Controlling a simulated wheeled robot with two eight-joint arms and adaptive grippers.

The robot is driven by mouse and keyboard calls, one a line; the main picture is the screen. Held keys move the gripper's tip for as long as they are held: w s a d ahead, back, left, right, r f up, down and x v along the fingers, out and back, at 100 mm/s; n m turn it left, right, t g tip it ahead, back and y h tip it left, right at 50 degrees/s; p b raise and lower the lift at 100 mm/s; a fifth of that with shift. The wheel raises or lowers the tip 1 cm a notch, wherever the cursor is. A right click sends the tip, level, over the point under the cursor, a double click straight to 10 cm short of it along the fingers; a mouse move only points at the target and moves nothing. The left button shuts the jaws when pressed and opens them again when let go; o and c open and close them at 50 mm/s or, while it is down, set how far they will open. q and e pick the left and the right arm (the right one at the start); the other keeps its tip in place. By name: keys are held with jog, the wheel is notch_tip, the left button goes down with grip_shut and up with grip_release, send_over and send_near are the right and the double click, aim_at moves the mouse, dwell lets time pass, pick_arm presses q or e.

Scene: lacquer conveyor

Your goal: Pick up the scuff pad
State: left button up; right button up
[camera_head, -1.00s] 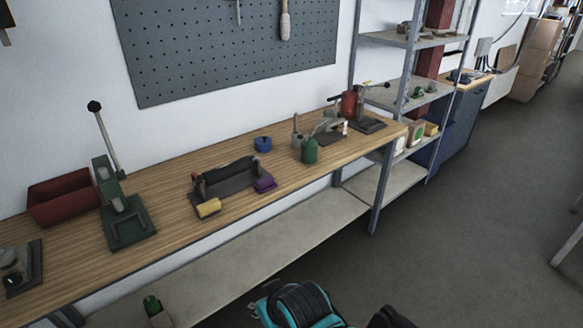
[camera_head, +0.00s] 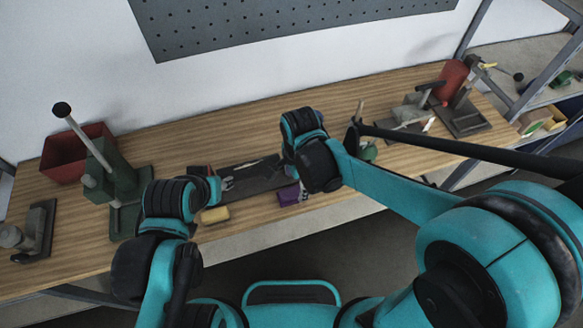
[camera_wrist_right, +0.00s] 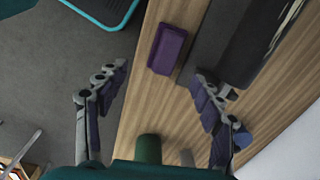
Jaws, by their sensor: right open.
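A purple block that looks like the scuff pad (camera_head: 288,195) lies near the front edge of the bench, partly hidden by my right wrist. In the right wrist view the purple pad (camera_wrist_right: 167,49) lies on the wood beside a dark plate. My right gripper (camera_wrist_right: 163,76) is open and empty, its fingers spread wide. The pad shows beyond the fingertips, roughly between their lines, apart from both. My left arm reaches in over the bench beside a yellow block (camera_head: 215,215); its gripper's fingers are not clear.
The dark plate (camera_wrist_right: 222,50) lies close beside the pad. A green can (camera_wrist_right: 147,149) stands near my right gripper. A green lever press (camera_head: 125,190) and a red bin (camera_head: 62,160) stand at the left. A red-bodied tool (camera_head: 452,80) stands at the right.

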aim_at(291, 191)
jog(key=shift+w+a+m, duration=0.25)
jog(key=shift+a+m, duration=0.15)
jog(key=shift+a, duration=0.15)
jog(key=shift+w+a+f+g, duration=0.15)
jog(key=shift+f+g, duration=0.1)
jog(key=shift+g, duration=0.05)
notch_tip(291, 191, down, 8)
jog(key=b, duration=0.2)
jog(key=shift+w+r+b, duration=0.1)
jog(key=shift+r+b, duration=0.1)
jog(key=shift+b, duration=0.1)
pick_arm(q)
jog(key=shift+x, duration=0.95)
jog(key=shift+s+f, duration=0.1)
jog(key=shift+s, duration=0.05)
pick_arm(e)
jog(key=c, duration=1.2)
